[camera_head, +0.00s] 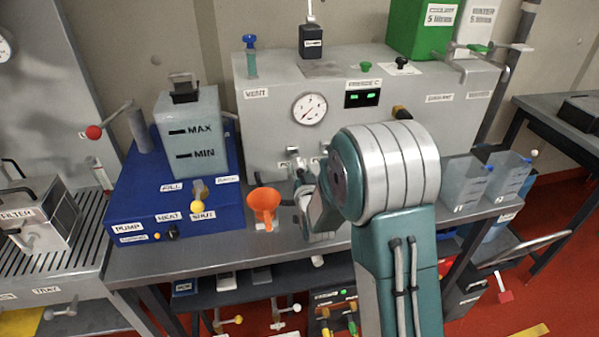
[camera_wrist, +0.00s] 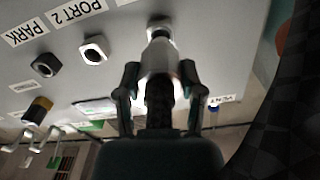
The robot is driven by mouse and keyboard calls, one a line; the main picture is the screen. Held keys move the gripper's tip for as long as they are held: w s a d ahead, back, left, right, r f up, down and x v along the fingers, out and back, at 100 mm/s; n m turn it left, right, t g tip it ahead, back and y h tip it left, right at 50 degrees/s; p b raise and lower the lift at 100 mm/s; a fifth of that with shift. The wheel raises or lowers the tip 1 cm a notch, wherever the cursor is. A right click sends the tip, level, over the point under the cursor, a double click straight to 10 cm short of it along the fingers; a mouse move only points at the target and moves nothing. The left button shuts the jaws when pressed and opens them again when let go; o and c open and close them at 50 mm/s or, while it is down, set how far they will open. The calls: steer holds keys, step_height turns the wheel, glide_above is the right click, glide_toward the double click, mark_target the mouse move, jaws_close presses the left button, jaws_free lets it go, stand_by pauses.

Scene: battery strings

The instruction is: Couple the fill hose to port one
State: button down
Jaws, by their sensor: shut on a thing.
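In the wrist view my gripper (camera_wrist: 159,80) has both fingers closed on the sides of a pale, cylindrical hose coupling (camera_wrist: 157,58), which I take to be the fill hose's end. A dark part (camera_wrist: 159,100) lies behind it, between the fingers. The coupling points at a port (camera_wrist: 160,22) on the grey panel, in line with it. Whether it touches or is seated I cannot tell. This port's own label is not readable. The port marked PORT 2 (camera_wrist: 93,49) is empty to its left, and the PARK socket (camera_wrist: 46,65) lies further left. In the head view my arm hides the coupling.
The grey cabinet (camera_head: 270,125) carries a round gauge (camera_head: 309,108) and a green-lit display (camera_head: 362,98). An orange funnel (camera_head: 264,203) stands left of my wrist on the bench. A blue pump unit (camera_head: 135,205) is further left. Clear containers (camera_head: 464,183) stand right of my arm.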

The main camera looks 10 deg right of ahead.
steer(key=shift+w, duration=1.5)
steer(key=shift+c, duration=0.6)
jaws_free()
steer(key=s, duration=1.2)
steer(key=shift+a, duration=0.1)
steer(key=s+r+n+g, duration=0.1)
steer(key=s+r+g, duration=0.2)
steer(key=s, duration=0.6)
steer(key=s+r+g, duration=0.4)
steer(key=s+g, duration=0.1)
steer(key=s, duration=0.4)
steer(key=s+r+n+g, duration=0.1)
steer(key=s+r+g, duration=0.2)
steer(key=s, duration=0.7)
steer(key=shift+r+n+g, duration=0.3)
steer(key=shift+r+g, duration=0.05)
steer(key=shift+g, duration=0.35)
